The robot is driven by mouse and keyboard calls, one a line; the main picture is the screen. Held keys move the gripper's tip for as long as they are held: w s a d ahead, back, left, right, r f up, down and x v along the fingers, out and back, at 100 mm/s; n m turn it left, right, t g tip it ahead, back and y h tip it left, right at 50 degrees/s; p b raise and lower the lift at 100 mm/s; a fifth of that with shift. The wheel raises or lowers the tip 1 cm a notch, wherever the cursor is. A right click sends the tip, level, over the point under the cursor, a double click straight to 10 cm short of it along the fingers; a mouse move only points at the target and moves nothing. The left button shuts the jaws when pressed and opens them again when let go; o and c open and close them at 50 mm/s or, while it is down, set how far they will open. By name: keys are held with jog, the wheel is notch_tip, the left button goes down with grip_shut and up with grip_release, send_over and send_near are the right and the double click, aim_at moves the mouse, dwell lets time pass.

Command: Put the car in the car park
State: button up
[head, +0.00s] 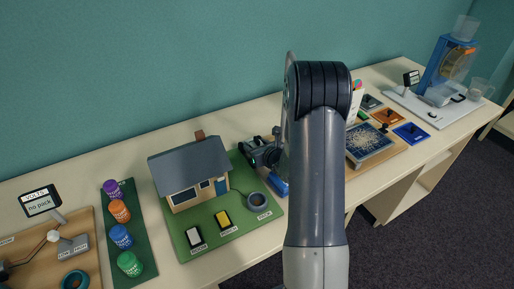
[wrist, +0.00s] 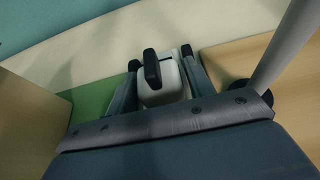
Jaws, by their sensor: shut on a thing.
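My gripper (head: 262,152) is at the back right corner of the green board (head: 205,237), partly behind my arm. In the wrist view my gripper (wrist: 160,62) is shut on a white thing with a black top part (wrist: 172,88). I cannot tell for sure if this is the car. A blue thing (head: 279,185) shows beside my arm at the board's right edge. I cannot make out a marked car park.
Purple, orange, blue and green cylinders (head: 119,211) stand on a dark green strip to the left. A meter (head: 41,202) reads "no pack". A wooden board with a dark panel (head: 369,143) and coloured tiles lies to the right. A blue machine (head: 447,69) stands at the far right.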

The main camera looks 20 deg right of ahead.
jog(key=shift+s+f, duration=0.25)
jog(key=shift+f, duration=0.35)
jog(key=shift+c, duration=0.9)
jog(key=o, duration=0.9)
jog(key=shift+w+f, duration=0.1)
jog(key=shift+f, duration=0.05)
jog(key=shift+o, duration=1.4)
jog(key=shift+r, duration=0.25)
